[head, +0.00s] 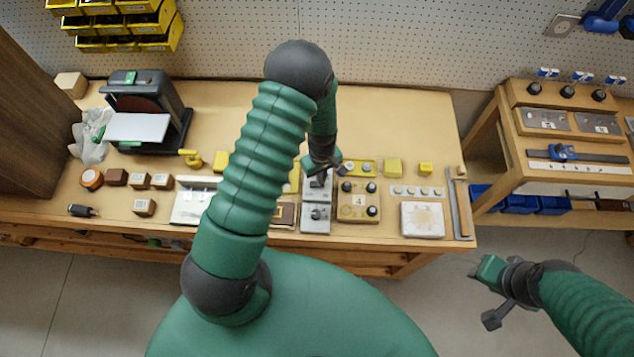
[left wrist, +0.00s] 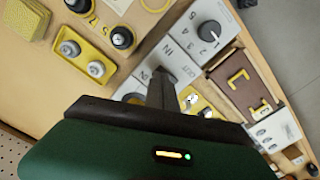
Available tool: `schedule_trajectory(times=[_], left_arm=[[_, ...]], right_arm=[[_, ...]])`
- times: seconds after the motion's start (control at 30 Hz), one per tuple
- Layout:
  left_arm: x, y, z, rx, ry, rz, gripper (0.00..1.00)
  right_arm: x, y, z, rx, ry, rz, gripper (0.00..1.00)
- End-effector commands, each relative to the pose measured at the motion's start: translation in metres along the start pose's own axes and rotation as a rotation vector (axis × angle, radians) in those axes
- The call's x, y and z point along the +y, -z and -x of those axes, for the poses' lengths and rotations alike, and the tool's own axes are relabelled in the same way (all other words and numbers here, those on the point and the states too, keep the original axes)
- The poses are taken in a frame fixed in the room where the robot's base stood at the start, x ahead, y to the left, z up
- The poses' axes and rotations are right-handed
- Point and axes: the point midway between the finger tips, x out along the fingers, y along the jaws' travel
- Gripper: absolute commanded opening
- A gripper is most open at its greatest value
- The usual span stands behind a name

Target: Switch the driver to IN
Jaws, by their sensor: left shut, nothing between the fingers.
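The driver panel is a light grey plate in the middle of the bench, in the head view (head: 316,216). In the left wrist view the panel (left wrist: 182,58) carries the printed words IN and OUT and a black numbered knob (left wrist: 211,33). My left gripper (head: 320,169) is over the far end of this panel. In the left wrist view its shut dark fingers (left wrist: 160,88) point at the plate beside the IN and OUT lettering. They hide the switch lever, so its position and any contact cannot be told. My right gripper (head: 489,292) is open and empty, off the bench's front right.
A brown plate with a yellow bracket (left wrist: 240,85) shows in the left wrist view. A white tile (head: 422,220) lies farther right. The back middle of the bench is clear.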

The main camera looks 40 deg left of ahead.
Motion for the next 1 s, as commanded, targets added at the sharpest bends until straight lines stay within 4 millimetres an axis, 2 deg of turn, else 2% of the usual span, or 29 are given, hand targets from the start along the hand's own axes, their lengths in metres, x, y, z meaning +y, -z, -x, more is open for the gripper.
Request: schedule_trajectory(times=[0.77,1.0], left_arm=[[0.000,0.000,-0.013,0.000,0.000,0.000,0.00],[0.000,0.000,0.000,0.001,-0.001,0.000,0.00]], right_arm=[[0.000,-0.002,-0.009,0.000,0.000,0.000,0.36],[0.000,0.000,0.001,0.000,0.000,0.000,0.36]])
